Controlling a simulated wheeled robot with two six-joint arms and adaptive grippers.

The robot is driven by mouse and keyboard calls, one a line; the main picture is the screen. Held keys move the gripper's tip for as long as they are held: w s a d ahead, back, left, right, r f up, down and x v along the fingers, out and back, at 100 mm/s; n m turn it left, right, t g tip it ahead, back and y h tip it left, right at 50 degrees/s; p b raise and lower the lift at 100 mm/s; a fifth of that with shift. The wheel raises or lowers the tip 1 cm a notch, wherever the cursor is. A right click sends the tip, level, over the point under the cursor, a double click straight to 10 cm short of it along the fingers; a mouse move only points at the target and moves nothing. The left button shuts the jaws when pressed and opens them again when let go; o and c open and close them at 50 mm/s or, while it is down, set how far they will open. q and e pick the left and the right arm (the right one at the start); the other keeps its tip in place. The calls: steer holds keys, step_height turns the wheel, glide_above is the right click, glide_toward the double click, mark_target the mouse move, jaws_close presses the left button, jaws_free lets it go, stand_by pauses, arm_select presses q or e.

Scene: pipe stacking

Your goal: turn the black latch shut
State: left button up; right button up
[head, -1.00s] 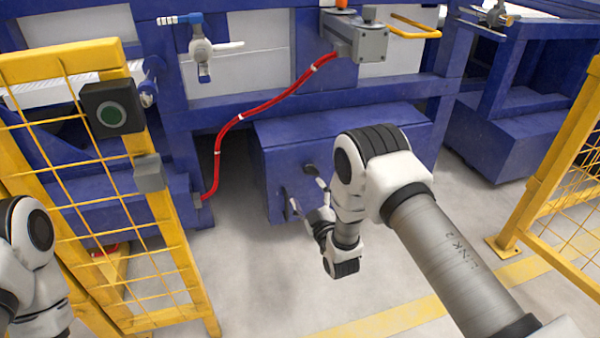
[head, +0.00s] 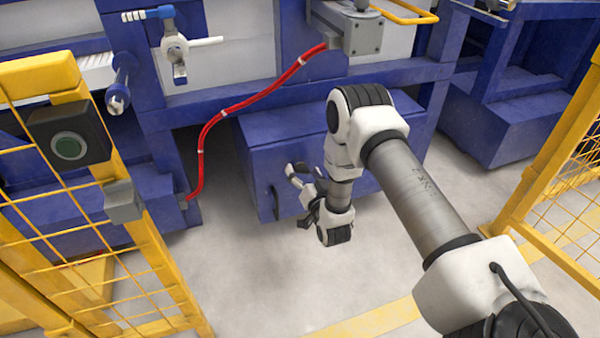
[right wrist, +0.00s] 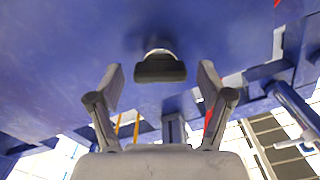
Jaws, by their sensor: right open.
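The black latch (right wrist: 160,69) sits on the blue face of a box and shows in the right wrist view as a short dark bar lying across the picture. My right gripper (right wrist: 161,76) is open, one finger to each side of the latch, with a gap at both ends. In the head view my right gripper (head: 298,180) is at the front face of the blue box (head: 310,140). My left gripper is not in view.
A dark handle (head: 275,203) is on the box's front, left of my gripper. A red hose (head: 225,112) runs left of the box. The floor before the box is clear.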

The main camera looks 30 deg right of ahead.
steer(key=shift+x, duration=0.75)
steer(key=c, duration=1.2)
steer(key=shift+o, duration=0.2)
steer(key=n+p, duration=0.4)
steer(key=p, duration=0.1)
steer(key=shift+a+r, duration=0.1)
steer(key=shift+r, duration=0.25)
steer(key=shift+f+n, duration=0.15)
steer(key=shift+n, duration=0.35)
steer(key=shift+f, duration=0.15)
steer(key=o, duration=1.2)
steer(key=shift+c, duration=0.2)
